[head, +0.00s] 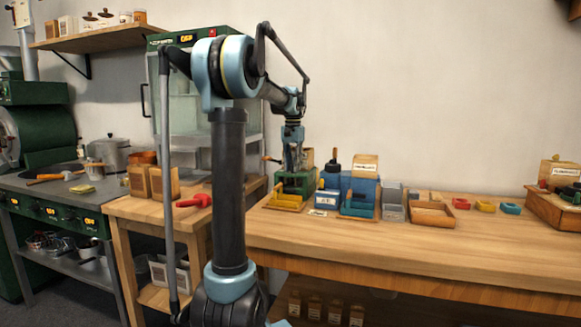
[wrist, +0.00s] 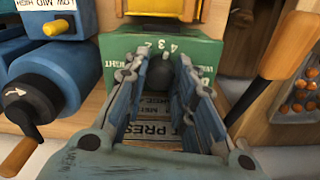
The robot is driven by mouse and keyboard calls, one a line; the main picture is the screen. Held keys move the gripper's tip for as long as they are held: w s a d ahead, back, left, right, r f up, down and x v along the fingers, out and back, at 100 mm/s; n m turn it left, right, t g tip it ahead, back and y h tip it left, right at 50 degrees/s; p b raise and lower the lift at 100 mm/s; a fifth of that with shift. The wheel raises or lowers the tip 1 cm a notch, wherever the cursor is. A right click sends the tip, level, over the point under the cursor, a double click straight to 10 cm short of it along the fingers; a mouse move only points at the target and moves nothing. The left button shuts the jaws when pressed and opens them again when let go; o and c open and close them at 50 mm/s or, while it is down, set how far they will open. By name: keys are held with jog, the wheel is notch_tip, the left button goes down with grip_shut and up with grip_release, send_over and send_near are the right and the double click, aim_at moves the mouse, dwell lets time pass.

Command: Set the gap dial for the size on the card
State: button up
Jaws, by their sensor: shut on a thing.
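The green machine (head: 297,182) stands at the left end of the long workbench, with a yellow tray at its front. In the wrist view its green face (wrist: 118,52) carries white marks, among them 4, 3 and 2. A dark round knob, the gap dial (wrist: 160,70), sits below these numbers. My gripper (head: 293,168) is over the machine; in the wrist view its two fingers (wrist: 160,80) are closed around the dial, one on each side. The fingers hide part of the dial, and I cannot read its setting. A small white card (head: 318,212) lies in front; its print is too small to read.
A blue cylinder (wrist: 55,75) with a crank is left of my gripper in the wrist view, and a wooden handle (wrist: 280,45) is close on the right. A blue machine (head: 360,195), grey bin (head: 392,208) and wooden tray (head: 430,222) stand further right. The bench front is clear.

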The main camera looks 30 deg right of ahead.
jog(key=shift+m, duration=0.5)
jog(key=o, duration=1.1)
notch_tip(320, 180, up, 12)
jog(key=shift+w, duration=0.1)
